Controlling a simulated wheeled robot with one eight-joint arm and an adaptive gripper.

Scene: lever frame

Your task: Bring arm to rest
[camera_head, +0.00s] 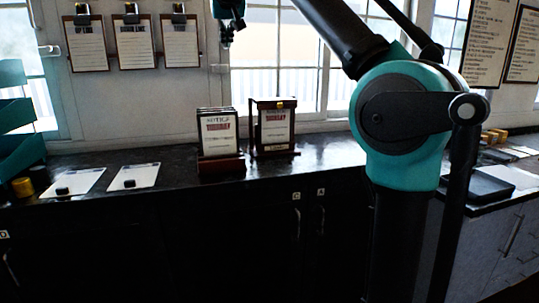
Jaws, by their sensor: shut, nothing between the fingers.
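My arm (402,115), teal and black, rises on the right side of the head view and reaches up out of the top of the picture. My gripper (227,40) hangs at the top centre in front of the window, pointing down. It is small and dark here, its fingers are together, and nothing shows between them. It is above the counter and apart from everything below it.
A dark counter (330,153) runs along the wall. Two framed notice stands (220,140) (274,127) are on it below my gripper. Papers (134,177) lie at left, near teal trays (18,127). A black tray (478,186) is at right. Clipboards (134,42) hang on the wall.

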